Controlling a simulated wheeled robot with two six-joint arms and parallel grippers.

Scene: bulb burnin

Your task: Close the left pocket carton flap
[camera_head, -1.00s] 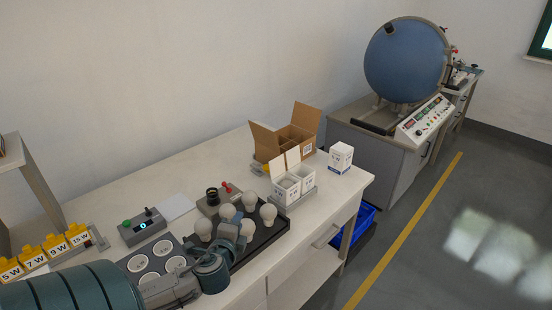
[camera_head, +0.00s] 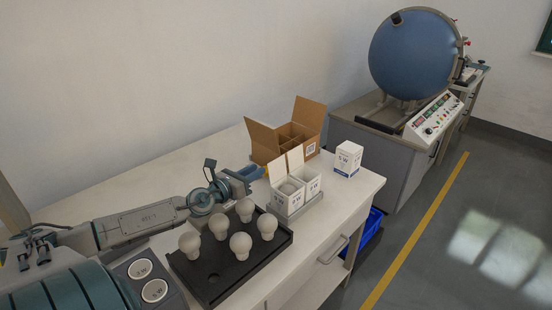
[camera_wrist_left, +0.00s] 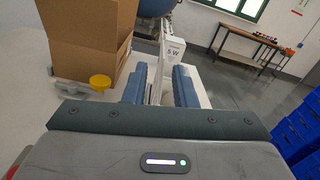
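Two small white cartons stand side by side in a grey holder (camera_head: 296,213) near the bench's right end. The left pocket carton (camera_head: 288,194) has its flap (camera_head: 277,171) standing up. The right carton (camera_head: 309,181) also has a raised flap (camera_head: 295,159). My left gripper (camera_head: 256,173) is just left of the left flap, behind the bulb tray. In the left wrist view its blue fingers (camera_wrist_left: 160,86) are apart, with thin white flap edges showing between and beyond them. I cannot tell whether a finger touches a flap. My right gripper is not in view.
An open brown box (camera_head: 291,133) stands close behind the cartons. A closed white 5 W box (camera_head: 348,157) stands to their right. A black tray (camera_head: 212,279) with several bulbs lies in front of my left arm. A blue bin (camera_head: 370,226) is below the bench's edge.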

